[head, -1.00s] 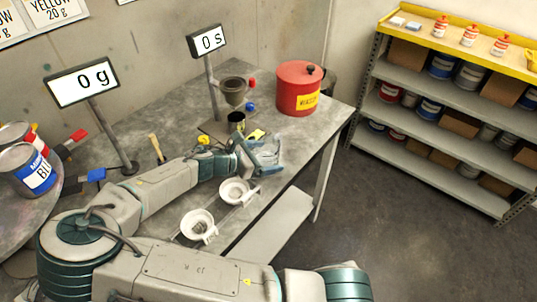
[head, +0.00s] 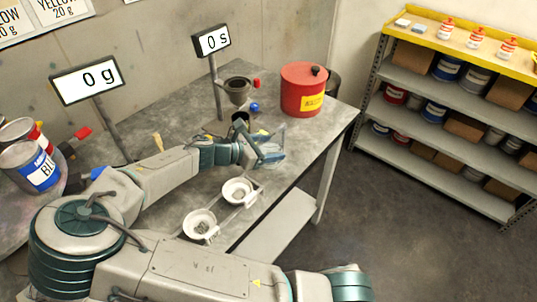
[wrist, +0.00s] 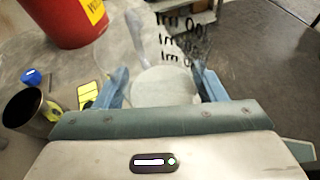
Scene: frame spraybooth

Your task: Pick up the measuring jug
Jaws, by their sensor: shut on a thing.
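In the head view my gripper (head: 268,154) is over the right part of the grey bench, in front of the red can. The jug is hard to make out there, largely hidden by the fingers. I cannot tell whether its base touches the bench.
A red can (head: 302,90) with a yellow label stands behind my gripper. A dark metal cup (wrist: 32,110) and a yellow-and-black item (wrist: 88,95) are close at left. Two white strainers (head: 237,190) (head: 199,224) sit at the bench's front edge. Shelving (head: 455,110) stands at right.

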